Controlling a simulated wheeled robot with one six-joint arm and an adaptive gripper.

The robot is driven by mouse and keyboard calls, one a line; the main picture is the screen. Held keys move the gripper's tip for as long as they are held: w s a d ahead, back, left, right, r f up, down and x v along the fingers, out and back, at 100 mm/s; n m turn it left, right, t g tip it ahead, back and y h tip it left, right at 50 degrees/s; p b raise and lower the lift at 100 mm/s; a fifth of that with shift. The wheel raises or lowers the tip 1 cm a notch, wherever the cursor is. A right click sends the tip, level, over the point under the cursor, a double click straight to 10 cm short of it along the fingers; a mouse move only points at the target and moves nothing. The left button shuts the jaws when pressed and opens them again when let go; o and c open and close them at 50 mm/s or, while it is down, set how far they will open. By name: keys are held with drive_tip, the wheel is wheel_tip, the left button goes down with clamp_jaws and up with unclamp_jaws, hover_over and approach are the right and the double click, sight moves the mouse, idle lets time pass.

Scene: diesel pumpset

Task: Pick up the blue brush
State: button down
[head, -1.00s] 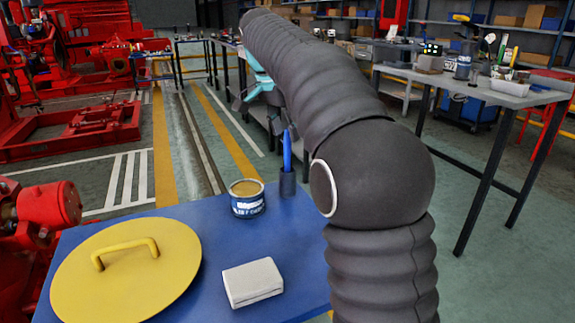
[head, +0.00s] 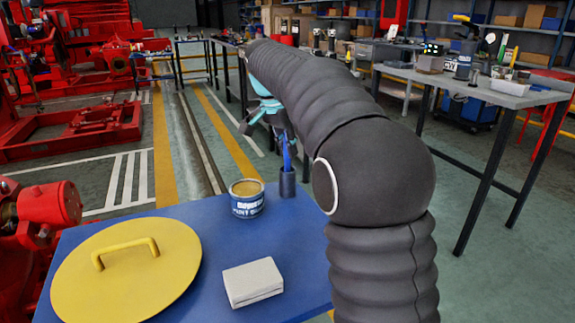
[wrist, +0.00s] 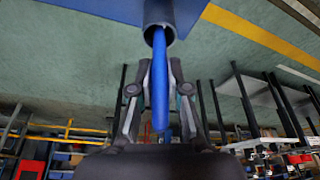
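The blue brush (head: 287,152) stands upright in a dark cup (head: 287,184) at the far right corner of the blue table. In the wrist view the blue brush (wrist: 159,80) runs between my two fingers, its lower end inside the cup (wrist: 160,17). In the head view my gripper (head: 268,117) is at the upper part of the brush, partly hidden behind my arm.
A paint can (head: 247,198) stands just left of the cup. A white block (head: 252,283) and a yellow lid with a handle (head: 125,272) lie on the blue table (head: 215,235). A grey workbench (head: 480,88) with tools stands at the right, apart from this table.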

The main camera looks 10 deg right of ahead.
drive_tip(key=shift+r, duration=0.1)
idle(0.3)
wheel_tip(320, 180, up, 8)
drive_tip(key=shift+r, duration=0.9)
drive_tip(key=shift+s, duration=0.1)
idle(1.7)
